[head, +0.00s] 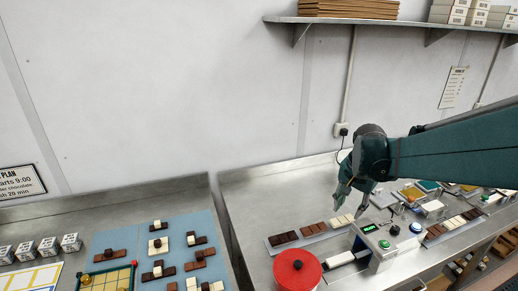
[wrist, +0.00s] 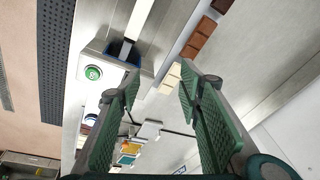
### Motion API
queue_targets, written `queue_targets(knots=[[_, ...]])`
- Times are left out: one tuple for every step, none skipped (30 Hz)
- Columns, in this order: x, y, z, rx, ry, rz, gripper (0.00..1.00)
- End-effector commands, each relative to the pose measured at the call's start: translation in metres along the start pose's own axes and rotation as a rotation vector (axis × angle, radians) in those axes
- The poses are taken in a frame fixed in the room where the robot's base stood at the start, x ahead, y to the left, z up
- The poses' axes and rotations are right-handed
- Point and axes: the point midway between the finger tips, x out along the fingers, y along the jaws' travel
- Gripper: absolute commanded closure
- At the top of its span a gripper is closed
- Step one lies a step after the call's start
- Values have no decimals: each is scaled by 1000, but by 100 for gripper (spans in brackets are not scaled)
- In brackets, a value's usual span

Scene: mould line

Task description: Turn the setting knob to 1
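The control box (head: 385,262) is a pale machine housing with a lit green display (head: 369,228) and a green push button (head: 416,228). A small dark round part (head: 384,244) on its face looks like the setting knob; its mark and setting are too small to read. My gripper (head: 350,208) is above and behind the box, pointing down, apart from it. In the wrist view my gripper (wrist: 161,84) has its fingers spread with nothing between them. The box's green button (wrist: 92,73) shows left of the fingers; I cannot make out the knob there.
A red round lid (head: 297,266) stands left of the box. Chocolate bars (head: 284,238) lie in a row along the line behind it. More trays and parts (head: 430,187) crowd the right side. A left bench (head: 190,203) holds a blue mat with chocolates. A shelf (head: 400,22) hangs above.

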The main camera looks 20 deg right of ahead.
Motion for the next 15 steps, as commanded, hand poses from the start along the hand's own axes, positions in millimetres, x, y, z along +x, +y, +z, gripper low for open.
queue_targets(knots=[[-1,5,-13,35,-7,10,64],[1,8,-19,53,-12,16,64],[2,12,-26,79,-19,24,64],[4,16,-32,99,-24,30,64],[5,19,-38,118,-28,36,64],[7,24,-45,144,-35,44,64],[9,28,-51,163,-40,50,64],[10,31,-56,182,-45,56,64],[12,36,-64,209,-51,64,64],[14,40,-69,228,-56,70,64],[15,44,-75,247,-61,76,64],[18,50,-82,273,-67,84,64],[20,54,-87,292,-72,90,64],[22,59,-92,312,-77,96,64],[24,64,-99,338,-83,104,64]])
